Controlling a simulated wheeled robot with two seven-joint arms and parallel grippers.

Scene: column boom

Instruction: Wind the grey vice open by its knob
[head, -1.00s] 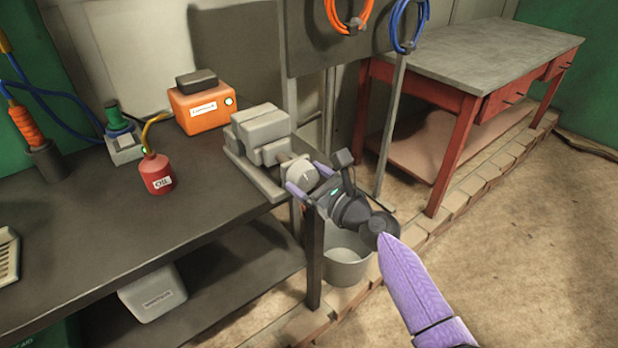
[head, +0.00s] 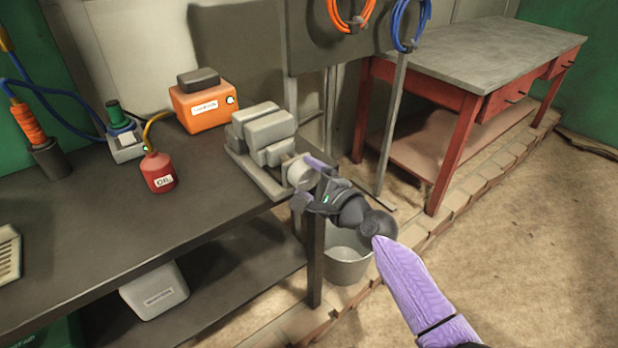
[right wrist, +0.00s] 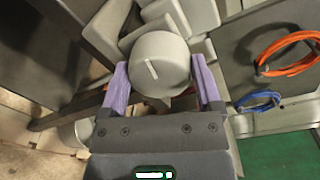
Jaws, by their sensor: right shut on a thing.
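The grey vice (head: 248,172) sits at the right end of the dark workbench, with its blocky jaws at the back. Its round, light grey knob (head: 297,173) faces the front right. My right gripper (head: 309,181) is shut on the knob, with one purple finger on each side. In the right wrist view the knob (right wrist: 168,52) lies between the two fingers (right wrist: 163,84) and shows a short pale line on its face. The gap between the vice jaws is too small to judge. My left gripper is not in view.
On the workbench (head: 120,235) stand a red oil can (head: 158,178), an orange box (head: 203,115) and a soldering iron in its holder (head: 48,158). A grey bucket (head: 348,268) stands below my right gripper. A red-legged table (head: 460,60) is at the back right.

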